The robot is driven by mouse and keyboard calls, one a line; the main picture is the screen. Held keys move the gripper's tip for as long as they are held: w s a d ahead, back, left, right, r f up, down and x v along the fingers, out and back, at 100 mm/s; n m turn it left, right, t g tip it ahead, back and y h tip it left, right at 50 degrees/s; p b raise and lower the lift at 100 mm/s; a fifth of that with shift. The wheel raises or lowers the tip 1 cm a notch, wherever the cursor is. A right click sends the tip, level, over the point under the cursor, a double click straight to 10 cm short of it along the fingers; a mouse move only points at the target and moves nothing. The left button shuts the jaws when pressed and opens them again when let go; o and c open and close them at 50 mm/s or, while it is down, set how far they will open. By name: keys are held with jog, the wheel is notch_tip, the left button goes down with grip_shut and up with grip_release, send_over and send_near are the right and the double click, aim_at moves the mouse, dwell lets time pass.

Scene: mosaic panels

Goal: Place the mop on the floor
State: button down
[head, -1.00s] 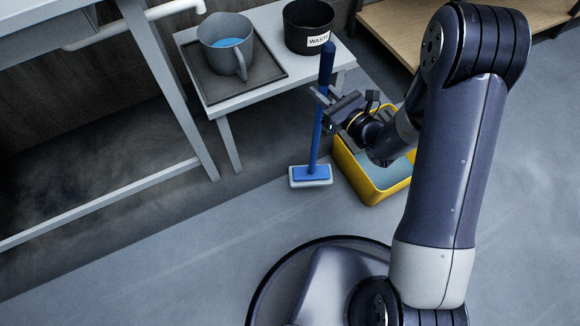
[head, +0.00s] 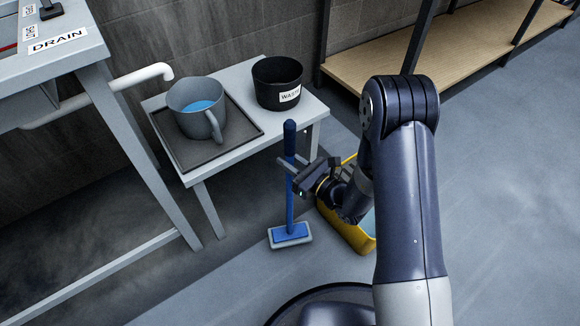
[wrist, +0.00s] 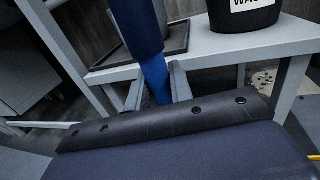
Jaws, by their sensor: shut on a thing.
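The blue mop (head: 290,205) stands upright in the head view, its flat blue and grey head (head: 290,236) at floor level to the left of the yellow bucket. I cannot tell whether the head touches the floor. My gripper (head: 287,168) is shut on the upper part of the handle, below the dark grip. In the wrist view the blue handle (wrist: 155,78) runs between the two fingers of my gripper (wrist: 155,90). The mop head is hidden there.
A yellow bucket (head: 330,222) stands right of the mop, partly behind my arm. A low grey table (head: 240,155) behind holds a tray (head: 165,150) with a grey jug (head: 195,106) and a black waste bin (head: 277,84). A taller drain bench (head: 85,62) is at left. Floor in front is clear.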

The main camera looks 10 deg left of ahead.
jog(key=shift+f, duration=0.45)
jog(key=shift+f, duration=0.2)
jog(key=c, duration=1.3)
grip_release()
jog(key=shift+o, duration=0.2)
jog(key=shift+r, duration=0.15)
jog(key=p+v, duration=0.2)
jog(key=v, duration=1)
